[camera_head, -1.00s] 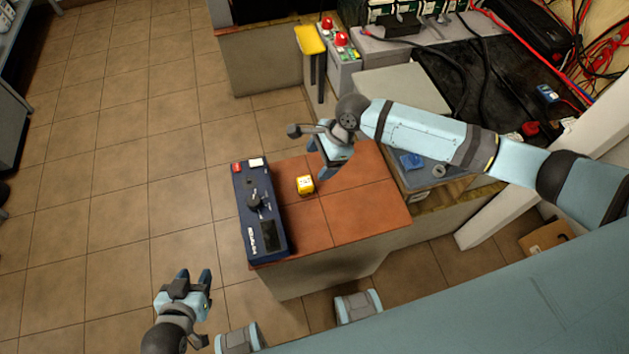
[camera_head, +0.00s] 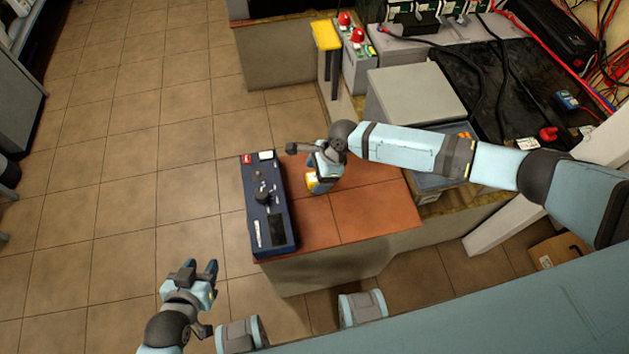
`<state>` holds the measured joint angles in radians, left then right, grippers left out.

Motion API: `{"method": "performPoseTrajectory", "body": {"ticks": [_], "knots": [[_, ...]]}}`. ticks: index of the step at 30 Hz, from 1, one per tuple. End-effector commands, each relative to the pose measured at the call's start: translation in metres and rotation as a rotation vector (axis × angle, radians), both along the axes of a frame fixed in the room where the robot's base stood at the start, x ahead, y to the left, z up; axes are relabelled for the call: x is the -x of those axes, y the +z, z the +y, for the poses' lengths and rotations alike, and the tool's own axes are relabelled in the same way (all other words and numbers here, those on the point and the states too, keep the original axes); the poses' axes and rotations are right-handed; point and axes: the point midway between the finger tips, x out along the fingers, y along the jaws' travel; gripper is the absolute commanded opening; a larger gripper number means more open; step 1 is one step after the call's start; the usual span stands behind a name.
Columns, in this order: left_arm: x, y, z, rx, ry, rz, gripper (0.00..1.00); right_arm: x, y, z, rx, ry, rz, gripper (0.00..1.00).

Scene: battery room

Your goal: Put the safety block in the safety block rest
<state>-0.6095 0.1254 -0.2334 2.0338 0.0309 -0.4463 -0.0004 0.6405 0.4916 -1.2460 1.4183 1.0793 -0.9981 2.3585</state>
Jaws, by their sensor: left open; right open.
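My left gripper (camera_head: 198,270) is open and empty over the floor, left of the table's front end. I cannot clearly identify the safety block rest. A yellow-topped stand (camera_head: 325,35) is behind the table.
A blue device (camera_head: 268,215) with a knob and dark screen lies along the tabletop's left edge. Grey boxes with red buttons (camera_head: 356,60) and a grey case (camera_head: 415,93) are behind. Black and red cables crowd the back right. The front right tabletop (camera_head: 370,215) is clear.

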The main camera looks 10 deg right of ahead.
Motion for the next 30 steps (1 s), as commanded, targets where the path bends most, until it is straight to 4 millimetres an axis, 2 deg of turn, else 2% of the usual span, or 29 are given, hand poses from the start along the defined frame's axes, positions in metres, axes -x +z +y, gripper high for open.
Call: {"method": "performPoseTrajectory", "body": {"ticks": [1, 4, 11, 12, 19, 21, 30], "knots": [[-0.0003, -0.0022, -0.0003, 0.002, 0.001, 0.0, 0.43, 0.0009, -0.0079, 0.0039, -0.001, 0.002, 0.001, 0.74], [-0.001, -0.0027, -0.0007, 0.003, 0.001, 0.001, 0.43, 0.0009, -0.0156, 0.0063, 0.0, 0.001, 0.002, 0.74], [-0.0013, -0.0022, -0.001, 0.003, 0.001, 0.002, 0.43, 0.0011, -0.017, 0.0073, -0.001, 0.0, 0.001, 0.74], [-0.0013, -0.0022, -0.001, 0.003, 0.001, 0.002, 0.43, 0.0011, -0.017, 0.0073, -0.001, 0.0, 0.001, 0.72], [-0.0012, -0.0023, -0.001, 0.003, 0.001, 0.002, 0.43, 0.0011, -0.0169, 0.0072, -0.001, 0.0, 0.001, 0.2], [-0.0012, -0.0024, -0.001, 0.003, 0.001, 0.002, 0.43, 0.001, -0.0167, 0.0072, -0.001, 0.0, 0.001, 0.16], [-0.0011, -0.0015, -0.0008, 0.003, 0.001, 0.002, 0.43, 0.0009, -0.0128, 0.0072, -0.001, 0.0, 0.001, 0.16]]}}
